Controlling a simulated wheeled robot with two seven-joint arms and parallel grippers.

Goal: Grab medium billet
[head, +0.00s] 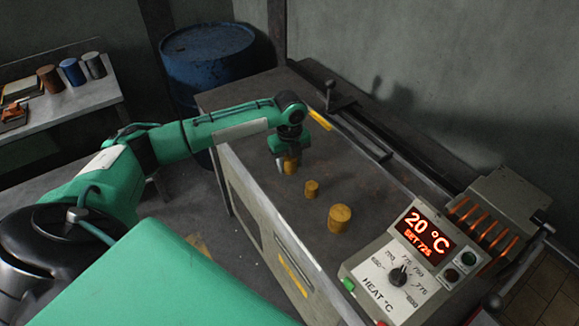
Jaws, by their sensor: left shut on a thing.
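Three yellow-brown cylindrical billets are on the grey bench top (262,190). My left gripper (288,166) points down and is shut on the medium billet (291,166), at the far left of the row. The fingers hide part of this billet, and I cannot tell whether it touches the bench. The small billet (311,188) stands upright in the middle, apart from the gripper. The large billet (339,218) stands nearer the control panel. My right gripper does not show.
A control panel (398,277) with a dial and a lit display (426,232) reading 20 °C sits at the bench's near right. A heater with orange bars (483,228) is beyond it. A dark rail (385,135) runs along the back. A blue barrel (208,62) stands behind.

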